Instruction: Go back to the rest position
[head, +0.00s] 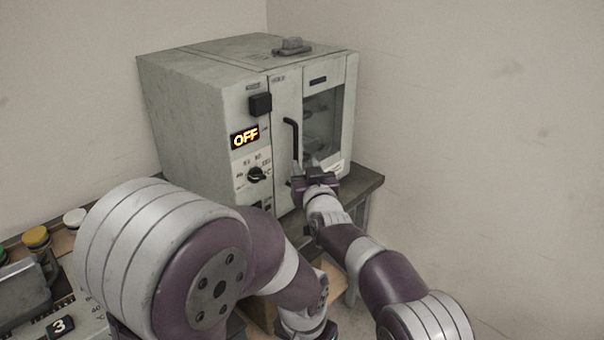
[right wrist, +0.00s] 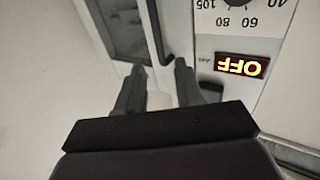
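My right gripper (head: 306,170) is in front of the lab oven (head: 187,112), close to the lower end of its dark door handle (head: 290,140). In the right wrist view its two fingers (right wrist: 159,70) stand apart with nothing between them. The handle (right wrist: 153,28) ends near the gap between the fingertips, and I cannot tell whether they touch it. The oven door looks shut and the display (head: 244,138) reads OFF. My left arm crosses the lower middle of the head view; its fingers are not visible.
The oven stands on a table (head: 362,183) in a corner, with walls behind and to the right. A small grey object (head: 291,46) lies on top of it.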

